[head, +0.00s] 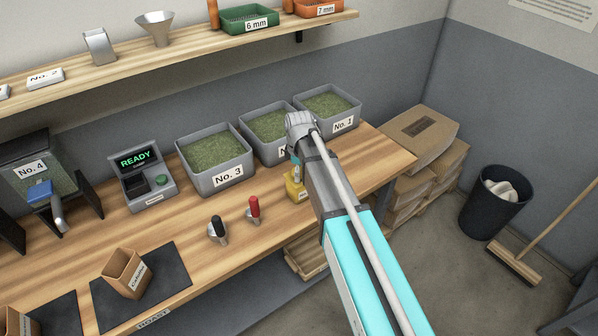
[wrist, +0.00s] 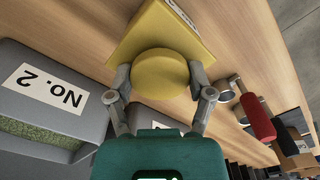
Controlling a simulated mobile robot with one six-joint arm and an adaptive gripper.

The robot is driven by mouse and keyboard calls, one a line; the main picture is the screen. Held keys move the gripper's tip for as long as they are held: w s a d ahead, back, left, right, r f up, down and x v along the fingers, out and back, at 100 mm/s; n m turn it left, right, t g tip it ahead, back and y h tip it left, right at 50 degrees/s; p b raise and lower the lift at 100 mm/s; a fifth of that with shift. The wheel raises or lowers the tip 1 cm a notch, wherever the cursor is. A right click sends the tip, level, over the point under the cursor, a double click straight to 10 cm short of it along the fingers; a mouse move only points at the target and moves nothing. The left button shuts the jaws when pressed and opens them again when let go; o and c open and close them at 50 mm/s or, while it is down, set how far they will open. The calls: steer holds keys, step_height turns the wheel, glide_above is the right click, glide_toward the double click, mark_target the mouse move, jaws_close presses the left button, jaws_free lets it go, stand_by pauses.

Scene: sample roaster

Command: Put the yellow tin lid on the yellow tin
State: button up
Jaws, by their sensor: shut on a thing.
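The yellow tin (head: 295,190) stands on the wooden bench in front of the grey bins, partly hidden by my arm in the head view. In the wrist view the tin (wrist: 150,30) is a square yellow body with a label at its far side. The round yellow lid (wrist: 162,75) is between the fingers of my gripper (wrist: 160,80), which is shut on it. The lid overlaps the near part of the tin in this view; I cannot tell whether they touch. In the head view my gripper (head: 296,172) is just above the tin, mostly hidden by the arm.
Bins No. 3 (head: 215,165), No. 2 (head: 262,128) and No. 1 (head: 328,105) stand close behind. A red-handled tool (head: 254,208) and a black-handled scoop (head: 217,230) are to the left. Bench wood between them is clear. A shelf (head: 180,50) runs above.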

steer(key=o, duration=1.1)
steer(key=shift+r, duration=0.1)
step_height(320, 180, up, 7)
steer(key=p, duration=0.7)
steer(key=shift+d+f, duration=0.25)
steer(key=s+d+f+b, duration=0.1)
steer(key=d+b, duration=0.1)
steer(key=d, duration=1.4)
steer(key=shift+s+d+f, duration=0.25)
steer(key=shift+d+f, duration=0.1)
steer(key=shift+d, duration=0.05)
